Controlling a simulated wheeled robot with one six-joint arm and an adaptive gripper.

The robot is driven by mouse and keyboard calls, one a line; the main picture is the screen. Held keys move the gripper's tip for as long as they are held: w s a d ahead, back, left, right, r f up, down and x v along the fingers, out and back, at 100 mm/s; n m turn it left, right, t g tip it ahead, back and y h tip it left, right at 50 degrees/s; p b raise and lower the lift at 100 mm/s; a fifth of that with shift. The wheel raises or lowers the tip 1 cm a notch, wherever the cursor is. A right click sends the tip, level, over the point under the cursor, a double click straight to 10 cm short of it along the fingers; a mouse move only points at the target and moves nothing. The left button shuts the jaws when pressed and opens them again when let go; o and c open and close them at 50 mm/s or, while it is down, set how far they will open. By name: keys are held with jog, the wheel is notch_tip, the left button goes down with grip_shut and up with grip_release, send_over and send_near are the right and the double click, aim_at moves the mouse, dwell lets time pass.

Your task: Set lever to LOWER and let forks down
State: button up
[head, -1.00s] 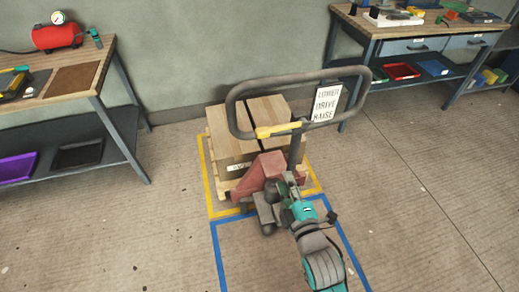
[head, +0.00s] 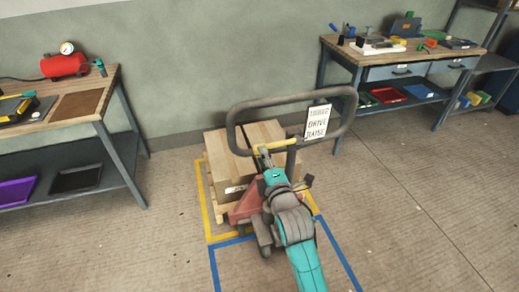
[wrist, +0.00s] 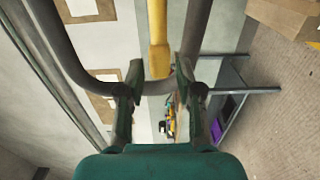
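A white sign (head: 318,121) on the loop reads LOWER, DRIVE, RAISE from top to bottom. My gripper (head: 262,153) is at the left end of the lever. In the wrist view my gripper (wrist: 156,75) is open, and the yellow lever (wrist: 159,40) has its tip between the fingertips, with a gap on each side. The forks are hidden under the load.
A cardboard box (head: 262,134) sits on a pallet inside a yellow floor outline (head: 203,200). A blue outline (head: 337,250) lies nearer. Workbenches stand left (head: 108,85) and back right (head: 365,60). Open floor lies right of the truck.

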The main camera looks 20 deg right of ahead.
jog(key=shift+w, duration=2.05)
grip_shut()
